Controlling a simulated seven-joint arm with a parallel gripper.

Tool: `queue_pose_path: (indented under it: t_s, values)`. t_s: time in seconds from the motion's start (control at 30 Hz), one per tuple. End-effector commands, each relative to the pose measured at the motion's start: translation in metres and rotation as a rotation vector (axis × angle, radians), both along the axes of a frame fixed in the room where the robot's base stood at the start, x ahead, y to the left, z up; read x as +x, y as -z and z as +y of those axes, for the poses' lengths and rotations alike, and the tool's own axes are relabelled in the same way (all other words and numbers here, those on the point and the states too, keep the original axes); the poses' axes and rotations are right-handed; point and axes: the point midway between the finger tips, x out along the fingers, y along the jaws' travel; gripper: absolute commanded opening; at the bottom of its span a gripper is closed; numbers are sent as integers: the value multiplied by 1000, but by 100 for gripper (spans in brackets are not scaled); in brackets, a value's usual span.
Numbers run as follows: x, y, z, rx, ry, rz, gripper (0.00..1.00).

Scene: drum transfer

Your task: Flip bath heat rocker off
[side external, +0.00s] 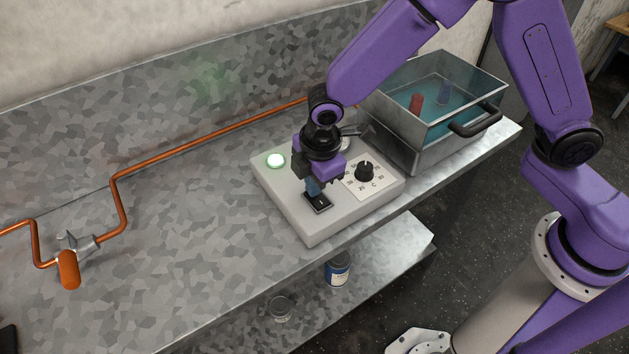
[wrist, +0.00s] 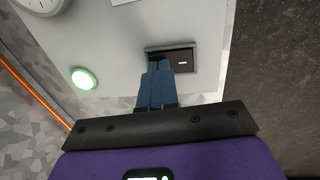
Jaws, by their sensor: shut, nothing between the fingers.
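The bath heat rocker (side external: 318,203) is a small black switch in a dark frame on the sloped top of a pale control box (side external: 318,232). It also shows in the wrist view (wrist: 182,62), with a small white mark on its right part. My gripper (side external: 315,193) is shut and empty, pointing down at the rocker. In the wrist view its blue fingertips (wrist: 160,66) are together at the left part of the rocker and hide some of it. I cannot tell whether they touch it. A round lamp (side external: 276,160) on the box glows green-white.
A black dial knob (side external: 364,171) with a printed scale stands right of my gripper. A glass-sided bath (side external: 402,150) of blue-green liquid stands behind right. A copper pipe (side external: 190,139) with an orange-handled valve (side external: 69,269) runs along the left. The metal bench (side external: 190,240) is clear left of the box.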

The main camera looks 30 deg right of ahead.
Motion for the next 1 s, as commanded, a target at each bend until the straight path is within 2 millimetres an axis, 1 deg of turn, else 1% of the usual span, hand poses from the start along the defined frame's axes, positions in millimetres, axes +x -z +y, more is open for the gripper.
queue_pose_path:
  t_s: [0.27,0.53,1.0]
  values:
    - [3,4,0,-4,4,49,0]
    - [1,4,-1,-6,1,47,0]
    - [-14,1,-1,-6,1,48,0]
